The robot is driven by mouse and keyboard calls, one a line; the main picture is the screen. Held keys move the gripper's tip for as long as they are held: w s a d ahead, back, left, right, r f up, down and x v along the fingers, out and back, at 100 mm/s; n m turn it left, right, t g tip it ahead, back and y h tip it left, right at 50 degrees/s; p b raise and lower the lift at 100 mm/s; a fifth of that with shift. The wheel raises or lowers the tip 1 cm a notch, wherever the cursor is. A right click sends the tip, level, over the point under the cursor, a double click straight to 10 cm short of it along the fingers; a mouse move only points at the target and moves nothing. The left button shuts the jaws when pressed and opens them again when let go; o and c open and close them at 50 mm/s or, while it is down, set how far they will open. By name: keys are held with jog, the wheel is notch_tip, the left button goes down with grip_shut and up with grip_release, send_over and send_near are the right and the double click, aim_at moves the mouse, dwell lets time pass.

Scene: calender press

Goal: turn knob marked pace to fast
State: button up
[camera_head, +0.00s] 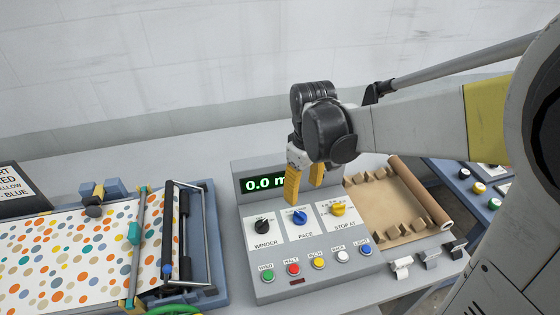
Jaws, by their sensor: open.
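The control panel (252,268) is a grey box with a display reading "0.0 m", its right part hidden behind my gripper. The blue pace knob (299,217) sits in the middle of a row of knobs, above the label PACE. Its scale marks are too small to read. A black knob (262,226) marked WINDER is to its left and a yellow knob (338,209) marked STOP AT to its right. My gripper (304,198) has yellow fingers, is open and points down just above the pace knob. I cannot tell whether it touches the knob.
Several coloured buttons (293,269) line the panel's front. A dotted sheet (65,255) with rollers lies left. A brown sheet (385,212) with small blocks lies right, beside a brown roll (420,192). More buttons (479,188) stand at far right.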

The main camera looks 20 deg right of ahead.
aim_at(300, 214)
jog(key=f+b, duration=0.1)
jog(key=f, duration=0.2)
jog(key=f+b, duration=0.1)
jog(key=f, duration=0.3)
jog(key=f+b, duration=0.1)
jog(key=f, duration=0.3)
jog(key=shift+w+f, duration=0.25)
jog(key=shift+w, duration=0.05)
jog(key=c, duration=1.3)
